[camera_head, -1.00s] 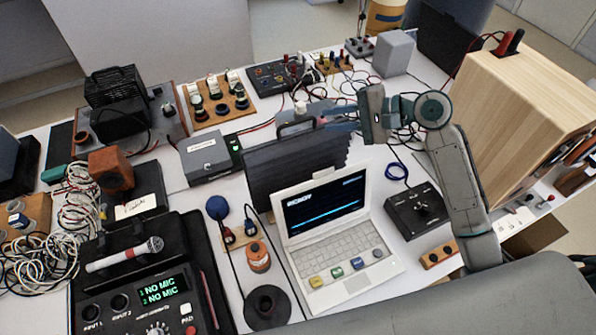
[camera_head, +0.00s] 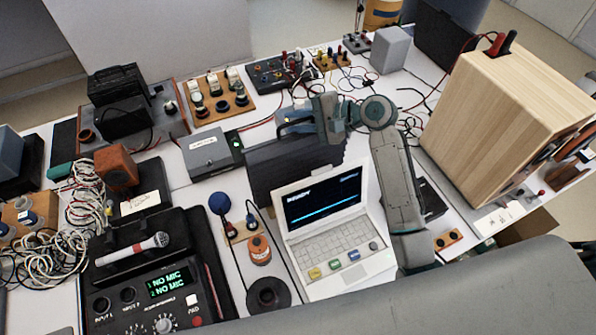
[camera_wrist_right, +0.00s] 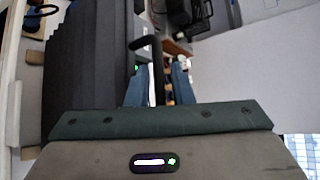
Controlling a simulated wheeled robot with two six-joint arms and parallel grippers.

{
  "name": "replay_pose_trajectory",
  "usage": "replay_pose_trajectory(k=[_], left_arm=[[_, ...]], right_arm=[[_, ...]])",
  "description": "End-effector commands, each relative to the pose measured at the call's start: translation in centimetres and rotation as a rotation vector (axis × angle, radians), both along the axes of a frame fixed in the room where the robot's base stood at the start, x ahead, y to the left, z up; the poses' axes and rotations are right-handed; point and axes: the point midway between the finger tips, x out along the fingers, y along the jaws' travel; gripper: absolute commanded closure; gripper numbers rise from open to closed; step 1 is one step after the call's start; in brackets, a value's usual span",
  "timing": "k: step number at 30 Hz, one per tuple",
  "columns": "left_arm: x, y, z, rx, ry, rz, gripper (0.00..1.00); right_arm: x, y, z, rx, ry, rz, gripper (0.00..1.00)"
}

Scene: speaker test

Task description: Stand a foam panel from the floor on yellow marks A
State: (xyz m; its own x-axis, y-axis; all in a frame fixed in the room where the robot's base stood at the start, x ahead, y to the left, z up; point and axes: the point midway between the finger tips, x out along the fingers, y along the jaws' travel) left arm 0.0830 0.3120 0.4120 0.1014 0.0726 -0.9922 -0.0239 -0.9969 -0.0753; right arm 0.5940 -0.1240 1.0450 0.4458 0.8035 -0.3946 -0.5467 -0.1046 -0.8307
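A dark grey ridged foam panel (camera_head: 290,170) stands upright on the table behind the laptop. In the right wrist view the panel (camera_wrist_right: 95,70) fills the left side, with a black handle (camera_wrist_right: 157,65) beside it. My right gripper (camera_head: 288,120) is at the panel's top edge. In the wrist view its blue-grey fingers (camera_wrist_right: 160,90) are apart, with the handle between them and a gap still showing. The yellow marks A do not show in any view. My left gripper is out of view.
A laptop (camera_head: 325,215) stands in front of the panel. A grey box (camera_head: 212,152) is close to its left. A large wooden speaker cabinet (camera_head: 490,125) stands on the right. Switch boards and loose cables lie behind. A recorder (camera_head: 160,290) with a microphone is at front left.

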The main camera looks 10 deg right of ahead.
Motion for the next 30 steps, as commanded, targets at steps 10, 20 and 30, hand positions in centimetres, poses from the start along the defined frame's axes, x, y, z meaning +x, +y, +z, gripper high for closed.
replay_pose_trajectory(k=[10, 20, 30], left_arm=[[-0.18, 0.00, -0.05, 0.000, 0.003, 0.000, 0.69], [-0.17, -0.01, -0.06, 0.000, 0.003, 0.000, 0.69], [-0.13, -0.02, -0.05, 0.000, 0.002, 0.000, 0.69]], right_arm=[[0.02, 0.03, -0.05, 0.000, 0.000, 0.000, 1.00], [-0.01, 0.02, -0.07, 0.000, 0.000, 0.000, 1.00], [-0.02, 0.02, -0.09, 0.000, 0.001, 0.000, 1.00]])
